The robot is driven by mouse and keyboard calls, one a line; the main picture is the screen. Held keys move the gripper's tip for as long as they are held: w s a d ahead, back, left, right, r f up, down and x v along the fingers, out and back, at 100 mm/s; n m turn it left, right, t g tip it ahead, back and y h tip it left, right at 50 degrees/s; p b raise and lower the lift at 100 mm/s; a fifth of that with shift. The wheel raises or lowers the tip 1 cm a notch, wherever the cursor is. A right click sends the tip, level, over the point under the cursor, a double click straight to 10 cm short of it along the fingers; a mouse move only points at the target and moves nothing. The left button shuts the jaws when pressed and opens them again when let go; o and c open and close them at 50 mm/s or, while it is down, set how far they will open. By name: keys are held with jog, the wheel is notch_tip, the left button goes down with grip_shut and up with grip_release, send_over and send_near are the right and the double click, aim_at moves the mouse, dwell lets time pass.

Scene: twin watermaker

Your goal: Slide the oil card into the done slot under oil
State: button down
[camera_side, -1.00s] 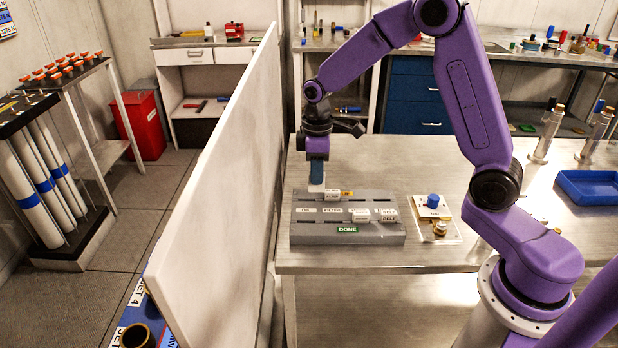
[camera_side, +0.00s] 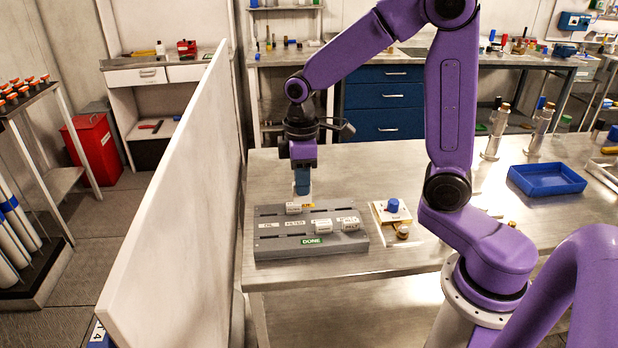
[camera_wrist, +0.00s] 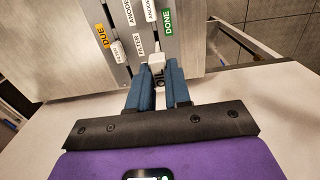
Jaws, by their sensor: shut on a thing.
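The grey card rack (camera_side: 262,248) stands on the steel bench, with a green DONE label (camera_side: 311,240) on its front edge. My gripper (camera_side: 302,186) points down near the back of the rack in the side view. In that view the card is near the rack's near end, close to the FILTER label (camera_wrist: 138,47) and below the DONE label (camera_wrist: 168,22). I cannot tell whether the card touches a slot.
Other white cards (camera_side: 326,225) stand in the rack. An orange DUE label (camera_wrist: 103,36) marks one side. A white plate with a blue knob (camera_side: 393,205) lies right of the rack. A blue tray (camera_side: 546,180) is farther right. A tall white partition (camera_side: 185,200) stands left.

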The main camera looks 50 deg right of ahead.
jog(key=w+a+f, duration=0.3)
jog(key=w+a, duration=0.2)
jog(key=w, duration=0.1)
jog(key=shift+w, duration=0.15)
jog(key=shift+f, duration=2.85)
jog(key=shift+f, duration=1.85)
jog(key=c, duration=1)
grip_release()
notch_tip(320, 180, up, 18)
jog(key=shift+f, duration=0.25)
